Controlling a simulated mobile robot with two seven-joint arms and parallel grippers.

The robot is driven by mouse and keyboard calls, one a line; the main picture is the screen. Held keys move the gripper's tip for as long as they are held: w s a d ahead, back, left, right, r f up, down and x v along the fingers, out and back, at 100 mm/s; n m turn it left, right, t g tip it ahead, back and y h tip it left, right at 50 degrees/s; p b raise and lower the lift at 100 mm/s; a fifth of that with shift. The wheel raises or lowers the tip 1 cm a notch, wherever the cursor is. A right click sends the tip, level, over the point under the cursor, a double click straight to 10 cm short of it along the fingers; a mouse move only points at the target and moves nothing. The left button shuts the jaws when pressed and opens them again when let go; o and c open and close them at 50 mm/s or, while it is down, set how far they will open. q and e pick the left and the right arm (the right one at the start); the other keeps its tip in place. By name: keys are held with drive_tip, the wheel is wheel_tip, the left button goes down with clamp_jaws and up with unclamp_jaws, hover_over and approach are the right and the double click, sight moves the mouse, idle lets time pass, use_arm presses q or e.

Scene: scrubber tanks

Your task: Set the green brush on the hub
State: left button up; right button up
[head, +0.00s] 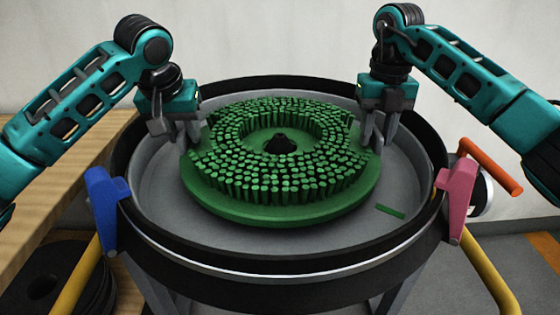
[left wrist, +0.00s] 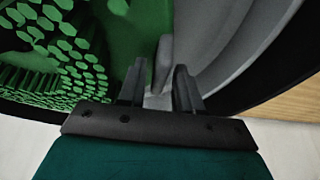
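The green brush (head: 270,213) is a round disc with its bristles facing up, in the grey tub. The black cone of the hub (head: 279,144) shows in the brush's central hole; I cannot tell whether the disc rests on its seat. My left gripper (head: 180,133) is at the brush's left rim. In the left wrist view its fingers (left wrist: 159,90) stand apart on either side of a grey upright tab (left wrist: 162,62) beside the green rim; contact is unclear. My right gripper (head: 379,130) is at the right rim, fingers apart, with what lies between them unclear.
The round tub (head: 150,205) has a raised black rim. A blue clamp (head: 106,205) and a pink clamp (head: 459,198) with an orange handle (head: 490,167) sit on it. A small green strip (head: 390,211) lies on the tub floor. A wooden surface (head: 60,215) is at left.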

use_arm(q)
drive_tip(key=shift+o, duration=0.7)
use_arm(e)
drive_tip(key=shift+o, duration=0.7)
drive_tip(key=shift+r, duration=0.1)
use_arm(q)
drive_tip(key=v, duration=1.2)
use_arm(e)
wheel_tip(320, 180, up, 12)
